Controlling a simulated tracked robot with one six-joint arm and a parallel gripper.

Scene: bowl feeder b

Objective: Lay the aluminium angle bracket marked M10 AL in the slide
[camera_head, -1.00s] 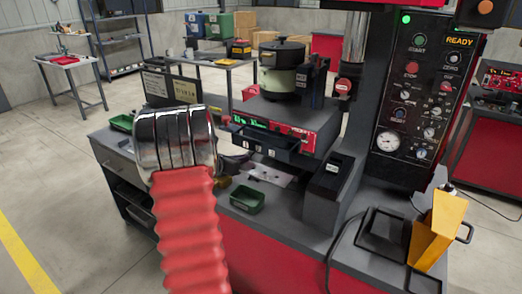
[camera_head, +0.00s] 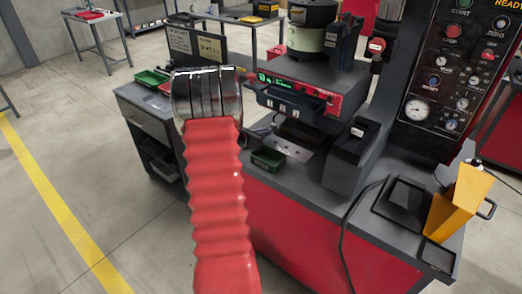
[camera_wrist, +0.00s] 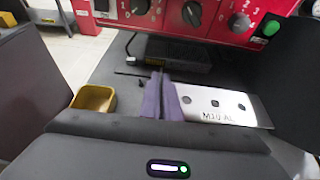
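The aluminium angle bracket (camera_wrist: 215,105) lies on the dark bench, with several holes and "M10 AL" readable. In the head view a pale plate with holes (camera_head: 293,147), apparently this bracket, lies below the red control unit. My gripper (camera_wrist: 162,97) shows two purple fingers close together at the bracket's left end. Whether they pinch its edge or are just beside it I cannot tell. My red-sleeved arm hides the gripper in the head view. A yellow chute (camera_head: 462,205), possibly the slide, stands at the bench's right end; I cannot tell for sure.
A yellow bin (camera_wrist: 93,99) sits left of the fingers, and a green bin (camera_head: 267,158) is on the bench. The red control unit (camera_head: 325,98) carries the bowl feeder (camera_head: 308,38). A dark box (camera_head: 350,150) stands right of the plate. A tall control panel (camera_head: 450,70) rises behind.

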